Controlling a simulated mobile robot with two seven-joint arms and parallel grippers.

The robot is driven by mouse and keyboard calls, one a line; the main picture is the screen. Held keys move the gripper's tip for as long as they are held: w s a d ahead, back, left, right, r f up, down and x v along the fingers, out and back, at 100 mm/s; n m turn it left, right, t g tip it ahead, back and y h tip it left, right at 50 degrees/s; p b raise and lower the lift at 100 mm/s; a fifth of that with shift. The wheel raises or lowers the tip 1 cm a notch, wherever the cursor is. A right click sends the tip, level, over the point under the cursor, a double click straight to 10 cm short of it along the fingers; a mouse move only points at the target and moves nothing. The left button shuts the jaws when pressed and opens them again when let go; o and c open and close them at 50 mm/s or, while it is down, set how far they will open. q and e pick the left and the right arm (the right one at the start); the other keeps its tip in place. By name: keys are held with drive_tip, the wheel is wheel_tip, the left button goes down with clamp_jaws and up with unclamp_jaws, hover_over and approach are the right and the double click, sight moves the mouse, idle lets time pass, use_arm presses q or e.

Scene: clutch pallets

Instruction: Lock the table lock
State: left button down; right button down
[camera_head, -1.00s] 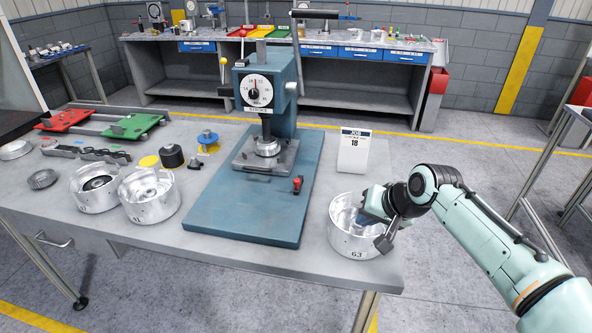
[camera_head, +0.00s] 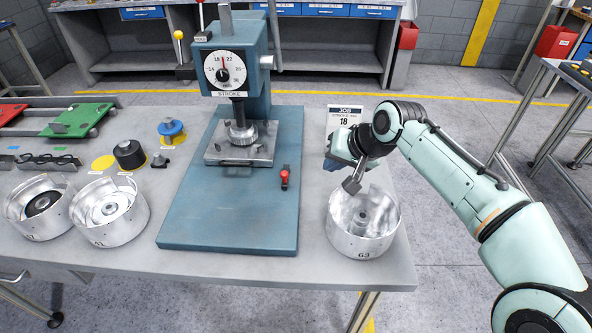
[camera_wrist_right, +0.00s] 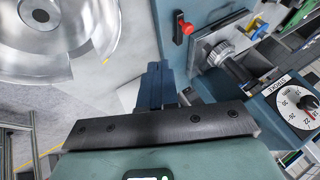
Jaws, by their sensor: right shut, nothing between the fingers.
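The table lock appears to be the small red-handled lever (camera_head: 284,177) on the right side of the blue press base (camera_head: 228,225). It also shows as a red knob in the right wrist view (camera_wrist_right: 186,28), ahead of the fingers. My right gripper (camera_head: 340,152) is shut and empty. It hangs above the table, right of the press and behind the drum marked 63 (camera_head: 362,245), apart from the lever. In the wrist view its blue fingers (camera_wrist_right: 157,82) are together. My left gripper is not in view.
The press column with its stroke dial (camera_head: 225,70) stands left of my right gripper. The job card (camera_head: 345,112) stands just behind the gripper. Two more metal drums (camera_head: 110,212) sit at the left. The table strip between the press base and drum 63 is clear.

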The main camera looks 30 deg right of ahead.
sight(285, 172)
drive_tip(key=shift+f, duration=0.1)
